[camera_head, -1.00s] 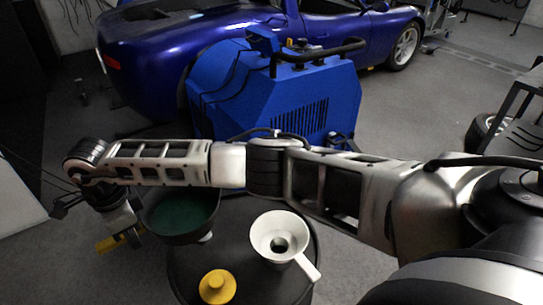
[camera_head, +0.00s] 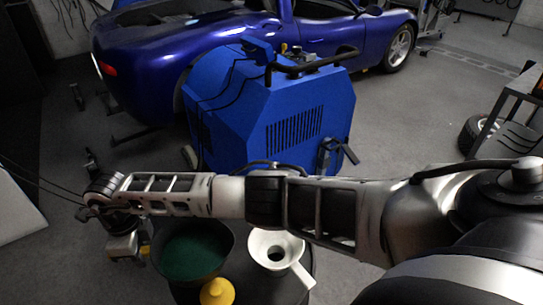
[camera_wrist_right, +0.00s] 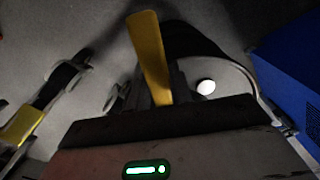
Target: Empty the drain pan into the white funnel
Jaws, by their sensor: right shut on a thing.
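The drain pan (camera_head: 193,252) is a dark round pan with green fluid in it. It looks about level in the head view, over the left part of the dark drum top. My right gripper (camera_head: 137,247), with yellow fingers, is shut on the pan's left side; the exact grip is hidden. The white funnel (camera_head: 279,257) sits upright on the drum just right of the pan, its handle pointing to the lower right. In the right wrist view a yellow finger (camera_wrist_right: 150,58) stands against a dark curved edge, likely the pan. My left gripper is not in view.
A yellow cap (camera_head: 217,292) is on the drum (camera_head: 300,285), in front of the pan. My right forearm spans the view just behind the pan and funnel. A blue machine (camera_head: 270,120) stands behind, with a blue car (camera_head: 190,50) beyond it. A wheel (camera_head: 478,137) lies at right.

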